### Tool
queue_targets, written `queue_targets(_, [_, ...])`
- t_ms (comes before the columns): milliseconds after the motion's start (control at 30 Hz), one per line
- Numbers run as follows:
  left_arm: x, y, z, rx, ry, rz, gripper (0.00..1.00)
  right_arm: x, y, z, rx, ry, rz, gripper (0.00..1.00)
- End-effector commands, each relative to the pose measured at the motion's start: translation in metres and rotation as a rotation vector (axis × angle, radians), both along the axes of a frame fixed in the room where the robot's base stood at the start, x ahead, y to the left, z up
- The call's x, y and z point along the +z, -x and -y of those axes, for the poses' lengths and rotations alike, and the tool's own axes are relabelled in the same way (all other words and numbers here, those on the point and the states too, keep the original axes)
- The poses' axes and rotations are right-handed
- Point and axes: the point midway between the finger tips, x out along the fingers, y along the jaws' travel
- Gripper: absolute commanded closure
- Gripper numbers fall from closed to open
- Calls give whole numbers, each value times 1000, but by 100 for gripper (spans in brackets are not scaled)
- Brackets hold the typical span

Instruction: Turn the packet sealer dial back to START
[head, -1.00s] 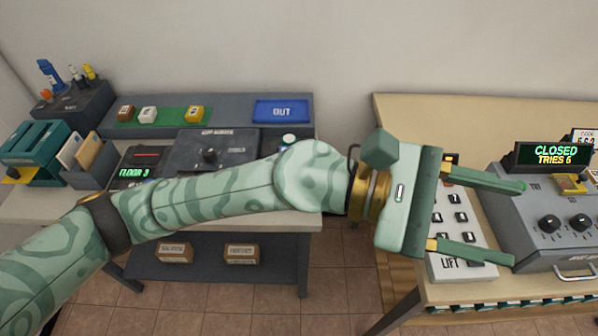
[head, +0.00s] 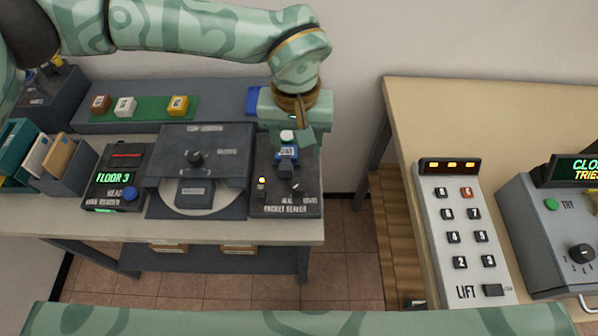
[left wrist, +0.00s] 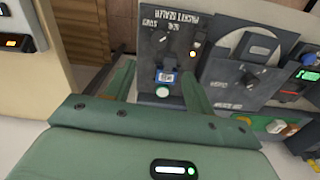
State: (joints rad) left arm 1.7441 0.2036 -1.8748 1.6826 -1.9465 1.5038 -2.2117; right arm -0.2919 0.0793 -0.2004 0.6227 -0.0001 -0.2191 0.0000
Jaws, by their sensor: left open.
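The packet sealer (head: 285,207) is a dark panel at the right end of the left-hand bench. It also shows upside down in the left wrist view (left wrist: 177,22). Its small dark dial (head: 296,187) is partly hard to make out; in the left wrist view the dial (left wrist: 159,38) lies beyond my fingertips. A blue packet-like piece (head: 288,153) and a pale round cap (left wrist: 162,92) sit at the sealer's back part. My left gripper (head: 289,133) is open above that back part, its fingers (left wrist: 158,68) on either side of the blue piece. My right gripper is not in view.
A lit lamp (head: 262,181) is on the sealer. Left of it stand a grey machine with a knob (head: 195,158) and a floor reader (head: 116,180). The lift panel (head: 462,235) is on the right-hand table, across a floor gap (head: 345,240).

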Motion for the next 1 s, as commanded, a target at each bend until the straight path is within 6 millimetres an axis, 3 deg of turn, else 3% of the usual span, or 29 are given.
queue_targets(167, [-47, 1, 1, 2, 1, -7, 46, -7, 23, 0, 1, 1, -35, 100])
queue_targets(300, [-84, 2, 2, 2, 1, -8, 46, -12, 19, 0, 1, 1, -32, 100])
queue_targets(500, [-123, 1, 3, 3, 3, -5, 46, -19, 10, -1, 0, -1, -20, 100])
queue_targets(700, [-142, 1, 3, 3, 3, -4, 46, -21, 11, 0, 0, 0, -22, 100])
queue_targets(1000, [-144, 1, 3, 2, 3, -2, 46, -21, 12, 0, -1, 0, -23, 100])
